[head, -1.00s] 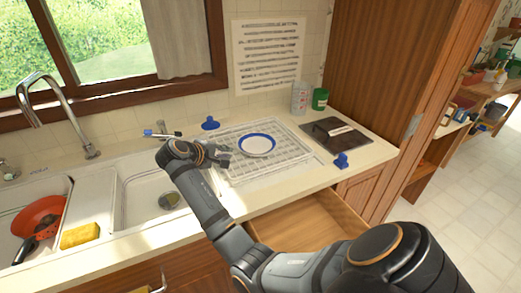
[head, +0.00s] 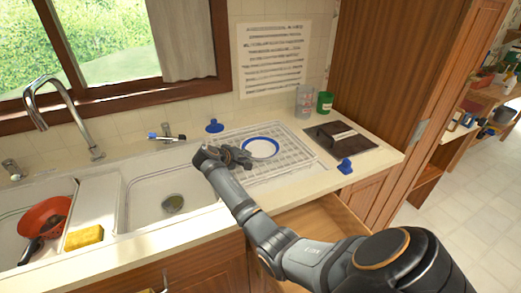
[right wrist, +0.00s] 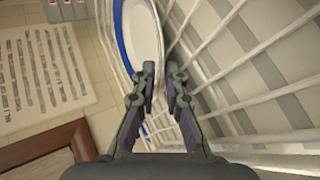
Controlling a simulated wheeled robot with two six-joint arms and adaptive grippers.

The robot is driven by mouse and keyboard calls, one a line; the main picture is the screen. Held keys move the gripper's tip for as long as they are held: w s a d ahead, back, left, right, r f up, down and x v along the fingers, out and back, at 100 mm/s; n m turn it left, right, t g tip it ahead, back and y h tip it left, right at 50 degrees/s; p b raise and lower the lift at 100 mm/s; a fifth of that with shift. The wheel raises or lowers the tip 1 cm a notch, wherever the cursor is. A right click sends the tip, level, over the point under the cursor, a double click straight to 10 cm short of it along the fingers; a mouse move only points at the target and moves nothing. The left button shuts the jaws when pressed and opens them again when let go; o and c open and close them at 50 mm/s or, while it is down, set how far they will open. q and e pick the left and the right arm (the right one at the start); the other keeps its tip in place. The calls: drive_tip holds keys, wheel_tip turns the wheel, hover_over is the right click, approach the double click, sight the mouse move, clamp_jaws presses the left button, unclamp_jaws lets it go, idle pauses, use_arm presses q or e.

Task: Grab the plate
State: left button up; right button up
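The plate (head: 261,148) is white with a blue rim and rests in the white dish rack (head: 291,164) on the counter. In the right wrist view the plate (right wrist: 139,32) shows foreshortened, just beyond the fingertips. My right gripper (head: 245,156) is at the plate's left side in the head view, close to its rim. In the right wrist view its two fingers (right wrist: 163,78) are fairly close together with a narrow gap between them. The plate's near edge reaches this gap; contact cannot be told. My left gripper is in neither current view.
An open drawer (head: 318,222) is below the counter.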

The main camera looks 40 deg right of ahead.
drive_tip(key=shift+d+f, duration=0.2)
drive_tip(key=shift+d, duration=0.05)
drive_tip(key=shift+a, duration=0.1)
clamp_jaws()
drive_tip(key=shift+r, duration=0.1)
drive_tip(key=shift+r, duration=0.15)
wheel_tip(320, 180, up, 2)
drive_tip(key=shift+w+r+b, duration=0.15)
drive_tip(key=shift+r+b, duration=0.05)
drive_tip(key=shift+b, duration=0.3)
drive_tip(key=s+a+r, duration=0.2)
drive_tip(key=s+r, duration=0.3)
drive_tip(key=s, duration=0.1)
drive_tip(key=s+a+r+b, duration=0.1)
drive_tip(key=s+a+r, duration=0.2)
drive_tip(key=s+r, duration=0.2)
drive_tip(key=shift+s+a+r, duration=0.15)
drive_tip(key=shift+s+a, duration=0.2)
drive_tip(key=shift+s, duration=0.65)
